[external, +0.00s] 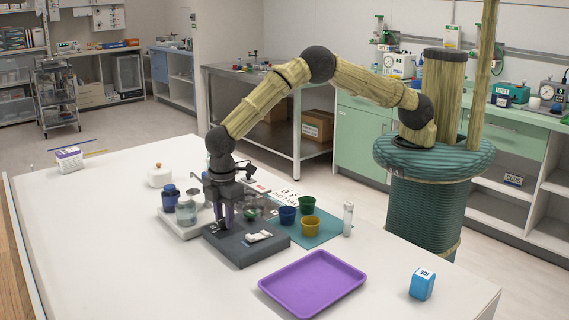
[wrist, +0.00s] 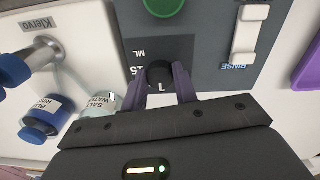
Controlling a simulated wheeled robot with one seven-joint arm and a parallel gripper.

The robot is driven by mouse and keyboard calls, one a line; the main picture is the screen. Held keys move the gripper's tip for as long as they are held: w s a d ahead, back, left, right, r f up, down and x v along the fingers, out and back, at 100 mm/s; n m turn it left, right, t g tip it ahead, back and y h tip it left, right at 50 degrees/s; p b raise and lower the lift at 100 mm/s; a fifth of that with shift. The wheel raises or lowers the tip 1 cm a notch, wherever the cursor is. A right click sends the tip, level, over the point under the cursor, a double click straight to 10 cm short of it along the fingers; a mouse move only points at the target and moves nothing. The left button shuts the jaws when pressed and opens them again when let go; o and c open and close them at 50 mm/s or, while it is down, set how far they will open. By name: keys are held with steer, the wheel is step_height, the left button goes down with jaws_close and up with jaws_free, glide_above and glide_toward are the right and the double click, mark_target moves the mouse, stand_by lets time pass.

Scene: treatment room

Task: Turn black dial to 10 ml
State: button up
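The black dial (wrist: 160,73) sits on a dark grey panel (wrist: 205,70) with "ML" and "15" printed beside it; another number by the dial is partly hidden. My gripper (wrist: 161,78) has its two purple fingers on either side of the dial, and they appear to touch it. In the external view my gripper (external: 229,214) points down over the grey device (external: 243,245), and the dial is hidden behind the fingers. A green round button (wrist: 164,5) and a white rinse switch (wrist: 249,38) are on the same panel.
A jar of salt water (wrist: 99,103) and a blue-capped bottle (wrist: 43,118) stand close to the left. Blue (external: 287,215) and yellow (external: 311,226) cups are right of the device. A purple tray (external: 312,283) lies in front.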

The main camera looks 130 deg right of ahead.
mark_target(224, 221)
steer(key=shift+m, duration=0.4)
steer(key=m, duration=0.3)
steer(key=shift+w+a+m, duration=0.1)
steer(key=shift+m, duration=2.4)
steer(key=o, duration=1)
steer(key=shift+c, duration=0.2)
steer(key=shift+r, duration=0.15)
step_height(224, 221, up, 17)
steer(key=b, duration=0.1)
steer(key=shift+a+b, duration=0.2)
steer(key=shift+b, duration=0.15)
